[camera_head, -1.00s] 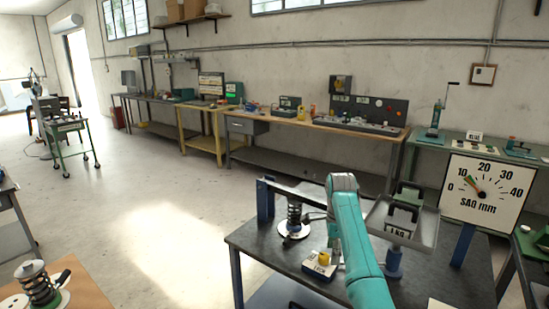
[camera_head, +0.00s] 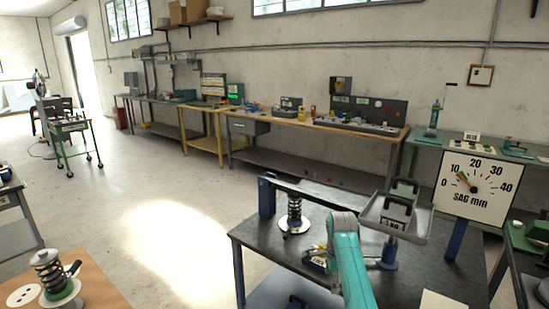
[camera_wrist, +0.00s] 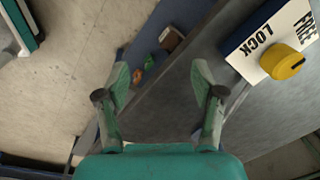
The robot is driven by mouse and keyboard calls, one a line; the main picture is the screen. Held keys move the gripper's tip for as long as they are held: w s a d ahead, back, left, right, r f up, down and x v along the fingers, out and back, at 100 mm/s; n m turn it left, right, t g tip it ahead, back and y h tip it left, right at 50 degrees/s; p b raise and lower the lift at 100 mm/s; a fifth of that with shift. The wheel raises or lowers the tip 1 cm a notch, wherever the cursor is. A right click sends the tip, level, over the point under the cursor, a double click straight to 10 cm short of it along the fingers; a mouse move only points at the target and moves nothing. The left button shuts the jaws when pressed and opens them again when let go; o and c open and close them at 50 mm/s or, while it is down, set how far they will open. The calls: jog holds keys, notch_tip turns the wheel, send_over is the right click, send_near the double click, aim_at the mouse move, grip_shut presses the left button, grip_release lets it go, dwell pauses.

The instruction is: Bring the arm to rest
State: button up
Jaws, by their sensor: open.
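My gripper (camera_wrist: 160,88) is open and empty in the wrist view, its two teal fingers spread over the bench edge and the floor. The yellow knob (camera_wrist: 282,62) on the LOCK/FREE block (camera_wrist: 247,42) lies to its upper right, apart from the fingers. In the head view my teal arm (camera_head: 347,262) reaches over the front of the dark bench (camera_head: 285,255) and hides part of that block. The black spring (camera_head: 294,212) stands upright at the bench's back left. A weight (camera_head: 397,213) sits in the grey tray (camera_head: 415,232).
The SAG mm dial (camera_head: 476,188) stands at the bench's right, its needle near 10. Another spring unit (camera_head: 50,272) stands on a wooden table (camera_head: 95,290) at lower left. The floor (camera_head: 150,215) between the tables is clear. A green cart (camera_head: 72,138) stands farther back.

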jog(key=s+f+n+t, duration=0.2)
jog(key=s+f, duration=0.4)
jog(key=f, duration=0.5)
jog(key=s+f+n+t, duration=0.1)
jog(key=s+f+n, duration=0.1)
jog(key=s+f, duration=0.7)
jog(key=s+f+n+t, duration=0.2)
jog(key=s+f, duration=0.2)
jog(key=s, duration=0.5)
jog(key=s+f+n+t, duration=0.2)
jog(key=s+f+n, duration=0.15)
jog(key=s, duration=0.55)
jog(key=s+r+n+t, duration=0.2)
jog(key=s+r, duration=0.3)
jog(key=s, duration=0.5)
jog(key=s+r+n+t, duration=0.15)
jog(key=s+r, duration=0.35)
jog(key=s, duration=0.5)
jog(key=s+r+n+t, duration=0.1)
jog(key=s+r+n, duration=0.1)
jog(key=s+r, duration=0.4)
jog(key=s+r+n+t, duration=0.2)
jog(key=s+r, duration=0.4)
jog(key=r, duration=0.7)
jog(key=shift+s+r, duration=0.2)
jog(key=shift+r, duration=0.2)
jog(key=shift+a, duration=0.1)
